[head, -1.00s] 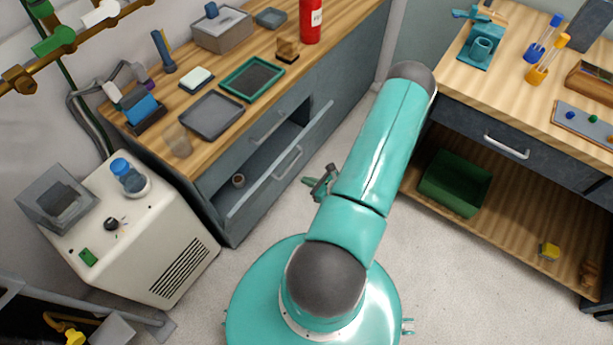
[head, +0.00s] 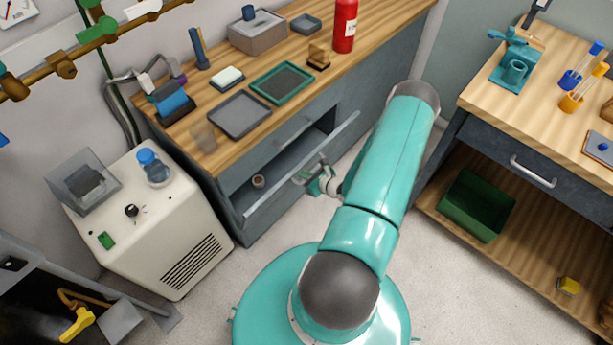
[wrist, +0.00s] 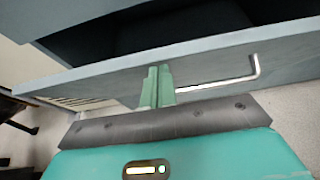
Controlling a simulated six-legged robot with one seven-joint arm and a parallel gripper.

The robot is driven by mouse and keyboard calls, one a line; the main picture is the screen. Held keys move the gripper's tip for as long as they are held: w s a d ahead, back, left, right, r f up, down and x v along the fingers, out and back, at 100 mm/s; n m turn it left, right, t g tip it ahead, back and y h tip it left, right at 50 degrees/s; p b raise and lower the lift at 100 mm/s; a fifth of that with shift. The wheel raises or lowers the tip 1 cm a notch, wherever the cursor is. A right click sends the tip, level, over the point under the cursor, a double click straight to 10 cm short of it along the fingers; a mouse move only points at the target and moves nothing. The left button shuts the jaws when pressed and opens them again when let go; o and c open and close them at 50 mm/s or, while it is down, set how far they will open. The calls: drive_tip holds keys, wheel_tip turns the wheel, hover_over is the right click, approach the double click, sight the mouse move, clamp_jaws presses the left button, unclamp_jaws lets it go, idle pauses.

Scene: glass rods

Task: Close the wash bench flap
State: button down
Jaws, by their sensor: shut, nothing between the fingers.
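The wash bench flap (head: 276,191) is the grey panel on the front of the left bench. It stands open, tilted outward, with a dark cavity behind it. In the wrist view the flap (wrist: 100,82) crosses the picture, and its pale bar handle (wrist: 225,83) is on its outer face. My gripper (head: 318,178) is on the outer side of the flap, close to the handle. In the wrist view its green fingers (wrist: 157,78) are together and empty, in front of the flap's face just left of the handle. I cannot tell whether they touch it.
Trays and a red cylinder (head: 344,25) stand on the left bench top. A white machine (head: 150,225) stands left of the bench. The right bench holds a green bin (head: 477,205) on its lower shelf.

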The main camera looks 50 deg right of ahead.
drive_tip(key=shift+w, duration=0.1)
drive_tip(key=shift+g, duration=0.7)
drive_tip(key=w, duration=0.2)
drive_tip(key=w+r, duration=0.1)
drive_tip(key=w, duration=0.1)
drive_tip(key=w+r, duration=0.1)
drive_tip(key=w, duration=0.1)
drive_tip(key=shift+w+r, duration=0.15)
drive_tip(key=shift+w, duration=0.25)
drive_tip(key=shift+s, duration=0.15)
